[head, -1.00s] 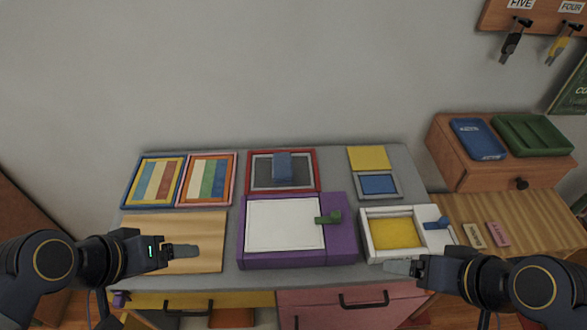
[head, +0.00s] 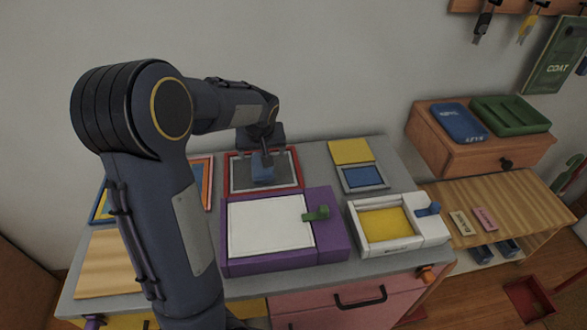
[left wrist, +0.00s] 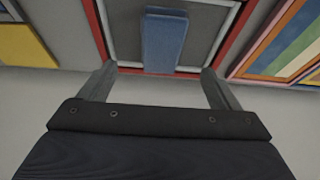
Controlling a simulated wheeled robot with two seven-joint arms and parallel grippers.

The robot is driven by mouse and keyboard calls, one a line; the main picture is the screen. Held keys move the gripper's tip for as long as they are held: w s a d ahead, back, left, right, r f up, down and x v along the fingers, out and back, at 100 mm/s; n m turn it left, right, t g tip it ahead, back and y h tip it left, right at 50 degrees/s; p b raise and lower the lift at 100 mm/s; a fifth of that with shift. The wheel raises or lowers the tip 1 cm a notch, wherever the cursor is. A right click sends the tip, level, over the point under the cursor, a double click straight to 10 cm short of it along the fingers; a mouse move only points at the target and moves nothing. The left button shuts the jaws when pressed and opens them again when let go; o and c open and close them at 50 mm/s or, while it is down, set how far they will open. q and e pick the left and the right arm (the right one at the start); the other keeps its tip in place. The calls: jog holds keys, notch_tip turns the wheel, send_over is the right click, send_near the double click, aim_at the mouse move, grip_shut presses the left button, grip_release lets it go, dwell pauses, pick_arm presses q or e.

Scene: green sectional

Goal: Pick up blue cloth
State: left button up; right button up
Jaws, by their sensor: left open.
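The blue cloth (head: 263,174) is a small folded strip on the grey inside of the red-framed tray (head: 235,189) at the back of the table. In the left wrist view the blue cloth (left wrist: 164,40) shows beyond the fingertips, about midway between them. My left gripper (head: 266,156) is just above the cloth in the head view and hides its upper part. In the left wrist view my left gripper (left wrist: 158,78) is open with nothing between its fingers. My right gripper is not in view.
A purple box (head: 335,240) with a white top stands in front of the red tray. A white box (head: 395,247) with a yellow inside is to its right. Striped panels (left wrist: 290,45) flank the tray. A wooden cabinet (head: 450,150) with trays stands at right.

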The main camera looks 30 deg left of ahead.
pick_arm(q)
jog(key=shift+w+f, duration=0.3)
jog(key=shift+f, duration=0.1)
jog(key=x, duration=0.7)
jog(key=shift+s+a, duration=0.1)
jog(key=shift+a, duration=0.2)
jog(key=shift+c, duration=0.3)
jog(key=c, duration=1)
jog(key=shift+r, duration=0.2)
